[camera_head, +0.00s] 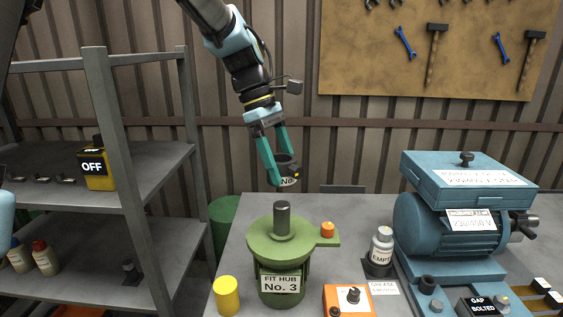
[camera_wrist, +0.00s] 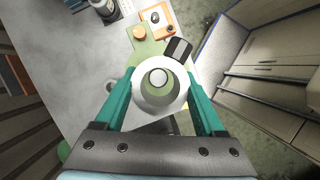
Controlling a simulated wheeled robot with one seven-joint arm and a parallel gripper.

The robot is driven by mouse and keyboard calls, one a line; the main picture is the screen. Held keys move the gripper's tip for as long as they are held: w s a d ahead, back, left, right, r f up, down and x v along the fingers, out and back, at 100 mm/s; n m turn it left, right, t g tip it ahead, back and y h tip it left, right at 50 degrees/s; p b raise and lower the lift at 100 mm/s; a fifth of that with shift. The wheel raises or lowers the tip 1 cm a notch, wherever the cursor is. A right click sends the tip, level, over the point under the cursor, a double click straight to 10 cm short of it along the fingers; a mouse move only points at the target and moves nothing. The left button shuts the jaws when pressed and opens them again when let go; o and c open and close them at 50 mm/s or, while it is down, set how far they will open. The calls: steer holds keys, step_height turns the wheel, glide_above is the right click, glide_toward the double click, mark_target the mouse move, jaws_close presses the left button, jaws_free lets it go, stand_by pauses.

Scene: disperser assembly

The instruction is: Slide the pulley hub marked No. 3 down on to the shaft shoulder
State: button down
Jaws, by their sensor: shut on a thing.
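My gripper (camera_head: 286,177) has its two green fingers shut on a dark pulley hub (camera_head: 286,163). The hub's white label shows "NO."; the rest of the label is hidden by a finger. In the wrist view the hub (camera_wrist: 144,102) is a pale ring with an open bore, between the fingers. The dark upright shaft (camera_head: 282,221) rises from a green round stand (camera_head: 258,243) labelled "FIT HUB No. 3". The hub is in the air above the shaft and apart from it.
The green stand is on a grey table (camera_head: 240,213). A yellow cylinder (camera_head: 227,296), an orange box (camera_head: 348,299) and a white bottle (camera_head: 382,245) labelled "EMPTY" are near it. A blue motor unit (camera_head: 440,228) fills the right side. Grey shelves (camera_head: 120,200) stand at left.

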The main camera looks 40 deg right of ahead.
steer(key=b, duration=0.2)
glide_above(288, 233)
steer(key=w, duration=0.2)
steer(key=shift+s+a+f, duration=0.1)
steer(key=shift+a+f, duration=0.05)
steer(key=shift+f, duration=2.1)
steer(key=shift+p, duration=0.95)
steer(key=shift+f+b, duration=2.2)
steer(key=shift+f, duration=2.1)
jaws_free()
